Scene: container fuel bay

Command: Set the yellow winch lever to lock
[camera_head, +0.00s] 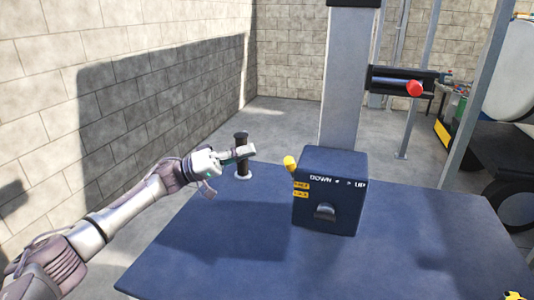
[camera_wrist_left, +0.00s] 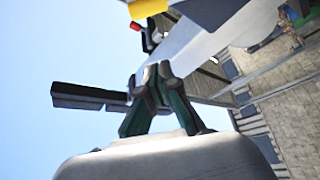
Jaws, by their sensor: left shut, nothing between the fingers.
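The yellow winch lever (camera_head: 290,162) sticks out at the upper left edge of the dark blue winch box (camera_head: 345,185). In the left wrist view a yellow end (camera_wrist_left: 147,8), likely the lever, shows at the top edge. My left gripper (camera_head: 246,151) is left of the lever, clearly apart from it. Its fingers (camera_wrist_left: 155,75) are shut together and empty in the left wrist view.
The box stands on a blue table (camera_head: 220,240) with a grey column (camera_head: 342,90) behind. A dark upright post (camera_head: 242,165) stands by my left gripper. A red-ended bar (camera_head: 414,88) juts from the column. The table's left front is clear.

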